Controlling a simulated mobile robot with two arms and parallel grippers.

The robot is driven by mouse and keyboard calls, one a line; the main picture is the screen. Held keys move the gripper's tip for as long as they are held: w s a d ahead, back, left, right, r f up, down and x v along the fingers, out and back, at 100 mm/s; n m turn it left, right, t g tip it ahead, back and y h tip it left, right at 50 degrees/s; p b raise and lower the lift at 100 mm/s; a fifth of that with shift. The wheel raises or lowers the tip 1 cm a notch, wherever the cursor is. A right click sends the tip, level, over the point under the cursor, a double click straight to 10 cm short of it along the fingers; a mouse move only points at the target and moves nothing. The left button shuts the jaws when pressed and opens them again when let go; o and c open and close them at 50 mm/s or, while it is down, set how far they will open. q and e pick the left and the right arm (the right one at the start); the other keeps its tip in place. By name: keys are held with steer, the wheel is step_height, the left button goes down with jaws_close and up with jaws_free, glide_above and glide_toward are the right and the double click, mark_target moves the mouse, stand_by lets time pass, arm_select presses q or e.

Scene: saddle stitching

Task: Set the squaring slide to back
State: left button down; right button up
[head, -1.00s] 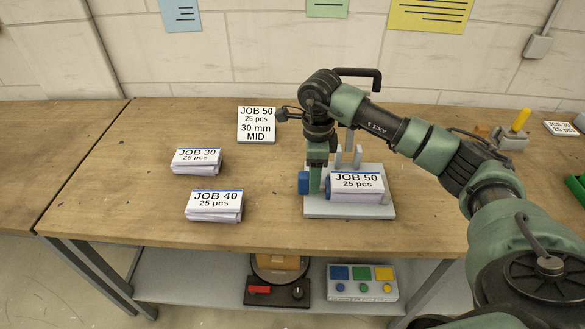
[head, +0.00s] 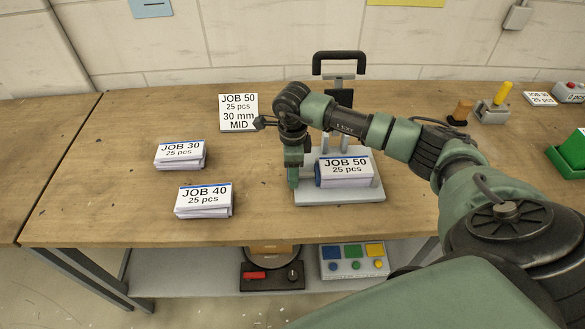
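The grey stitching device (head: 345,195) stands on the bench with a black lever handle (head: 340,57) at its back. The JOB 50 stack (head: 345,169) lies on its base plate. A thin blue edge (head: 318,174) shows at the stack's left side. I cannot make out the squaring slide for certain; the arm hides part of the device. My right gripper (head: 293,182) points down at the left edge of the base plate, left of the stack. Its fingers look like one green block, so I cannot tell whether they are open or hold anything. My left gripper is out of view.
A JOB 50 sign (head: 239,113) reading 30 mm MID stands behind left. JOB 30 (head: 180,154) and JOB 40 (head: 203,200) stacks lie to the left. A yellow-handled tool (head: 495,107) and a green bin (head: 570,155) are at right. The bench's front left is clear.

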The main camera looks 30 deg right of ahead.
jaws_close()
stand_by(1.4)
